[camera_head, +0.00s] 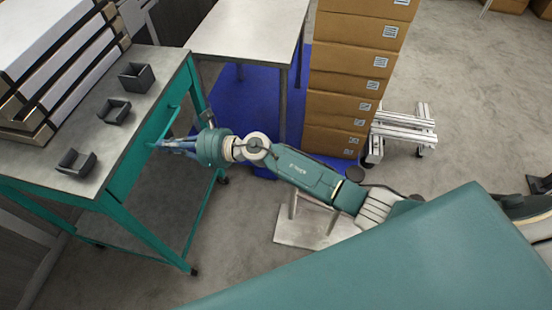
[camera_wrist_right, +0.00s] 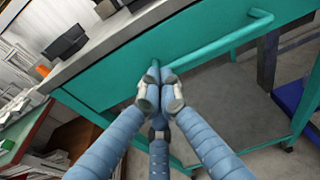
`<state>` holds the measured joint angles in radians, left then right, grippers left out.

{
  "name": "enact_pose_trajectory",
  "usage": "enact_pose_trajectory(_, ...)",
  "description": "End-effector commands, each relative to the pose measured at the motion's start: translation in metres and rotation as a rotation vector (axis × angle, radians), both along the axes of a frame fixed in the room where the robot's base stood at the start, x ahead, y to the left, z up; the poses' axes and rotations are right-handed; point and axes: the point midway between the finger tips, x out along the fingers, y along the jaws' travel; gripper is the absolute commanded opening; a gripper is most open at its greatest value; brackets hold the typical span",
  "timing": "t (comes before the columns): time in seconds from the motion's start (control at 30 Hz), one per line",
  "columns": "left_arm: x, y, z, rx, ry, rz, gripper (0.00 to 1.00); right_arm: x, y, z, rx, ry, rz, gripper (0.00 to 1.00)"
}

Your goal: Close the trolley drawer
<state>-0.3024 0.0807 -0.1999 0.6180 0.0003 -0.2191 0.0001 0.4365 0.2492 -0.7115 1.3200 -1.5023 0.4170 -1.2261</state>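The teal trolley (camera_head: 135,220) stands at the left with a grey top. Its drawer front (camera_head: 130,175) faces right, close to the line of the trolley's top edge; I cannot tell whether a small gap remains. The teal drawer handle (camera_head: 170,128) is a bar on that front, and it also shows in the right wrist view (camera_wrist_right: 225,42). My right gripper (camera_head: 158,146) has its blue fingers drawn together at one end of the handle. In the right wrist view its fingertips (camera_wrist_right: 160,80) overlap that handle end; whether they touch it is unclear. My left gripper is out of view.
Several dark open bins (camera_head: 115,110) and stacked film boxes (camera_head: 60,60) rest on the trolley top. Behind are a grey-topped table (camera_head: 245,30) and a tall stack of brown boxes (camera_head: 345,75).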

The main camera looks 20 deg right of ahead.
Motion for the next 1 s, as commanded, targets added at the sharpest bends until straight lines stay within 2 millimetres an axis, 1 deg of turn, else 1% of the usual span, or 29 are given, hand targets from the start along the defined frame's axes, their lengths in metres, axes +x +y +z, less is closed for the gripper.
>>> enact_pose_trajectory(0.03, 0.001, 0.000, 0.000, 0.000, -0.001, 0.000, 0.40, 0.002, 0.003, 0.007, 0.010, -0.009, -0.001, 0.00)
enact_pose_trajectory(0.13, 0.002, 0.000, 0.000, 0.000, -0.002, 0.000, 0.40, 0.001, 0.002, 0.008, 0.010, -0.010, -0.001, 0.00)
enact_pose_trajectory(0.23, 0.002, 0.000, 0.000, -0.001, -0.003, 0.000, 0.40, -0.003, -0.004, 0.009, 0.010, -0.011, -0.001, 0.00)
enact_pose_trajectory(0.37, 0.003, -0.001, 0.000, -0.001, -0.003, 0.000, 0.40, -0.015, -0.024, 0.010, 0.004, -0.008, -0.001, 0.00)
enact_pose_trajectory(0.6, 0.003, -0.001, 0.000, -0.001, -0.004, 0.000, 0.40, -0.045, -0.068, 0.017, 0.001, -0.005, -0.002, 0.00)
enact_pose_trajectory(0.7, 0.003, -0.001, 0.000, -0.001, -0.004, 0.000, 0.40, -0.056, -0.082, 0.021, 0.002, -0.003, -0.002, 0.00)
enact_pose_trajectory(0.83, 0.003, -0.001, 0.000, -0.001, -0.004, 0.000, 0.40, -0.064, -0.095, 0.023, 0.003, -0.001, -0.002, 0.00)
enact_pose_trajectory(1.0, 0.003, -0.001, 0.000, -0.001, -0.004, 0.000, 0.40, -0.068, -0.100, 0.025, 0.002, -0.002, -0.001, 0.00)
